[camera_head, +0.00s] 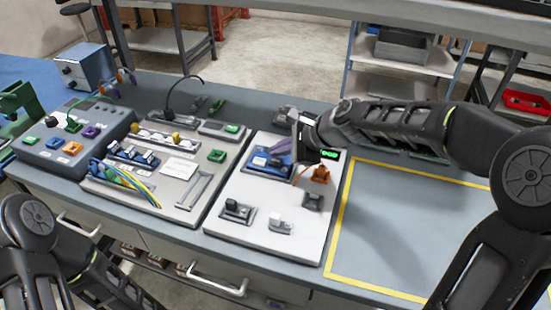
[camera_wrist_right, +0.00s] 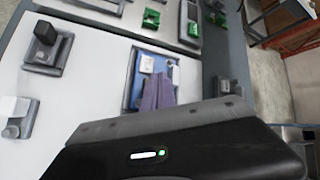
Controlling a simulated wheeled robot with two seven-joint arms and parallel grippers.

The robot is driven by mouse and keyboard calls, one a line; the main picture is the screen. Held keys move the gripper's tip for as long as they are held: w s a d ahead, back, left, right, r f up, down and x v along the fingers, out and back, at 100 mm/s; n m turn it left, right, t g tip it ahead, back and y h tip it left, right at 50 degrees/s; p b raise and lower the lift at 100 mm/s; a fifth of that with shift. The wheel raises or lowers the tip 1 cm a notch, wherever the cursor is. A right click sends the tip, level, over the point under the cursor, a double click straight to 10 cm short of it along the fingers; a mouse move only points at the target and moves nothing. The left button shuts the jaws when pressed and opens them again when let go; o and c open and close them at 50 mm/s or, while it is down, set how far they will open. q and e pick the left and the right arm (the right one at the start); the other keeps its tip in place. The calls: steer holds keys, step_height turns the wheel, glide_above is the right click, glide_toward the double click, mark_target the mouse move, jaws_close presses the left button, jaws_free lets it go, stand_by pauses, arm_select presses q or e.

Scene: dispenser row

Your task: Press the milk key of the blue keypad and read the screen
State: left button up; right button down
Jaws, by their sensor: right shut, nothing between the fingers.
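The blue keypad (camera_head: 262,163) is on the white panel in the middle of the bench. My right gripper (camera_head: 279,152) has its purple fingers closed together over the keypad's right part. In the right wrist view the purple fingertips (camera_wrist_right: 158,92) lie over the keypad (camera_wrist_right: 147,66) and hide much of it. I cannot make out the milk key or tell whether the fingers touch a key.
An orange part (camera_head: 320,174), a black lever (camera_head: 233,206) and a white block (camera_head: 279,224) stand on the same panel. Left are a grey panel with wires (camera_head: 138,185) and a button box (camera_head: 63,140). A yellow-outlined area (camera_head: 385,225) on the right is clear.

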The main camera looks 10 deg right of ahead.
mark_target(279, 162)
step_height(279, 162, up, 5)
steer(key=p, duration=0.4)
steer(key=shift+p, duration=0.4)
stand_by(0.6)
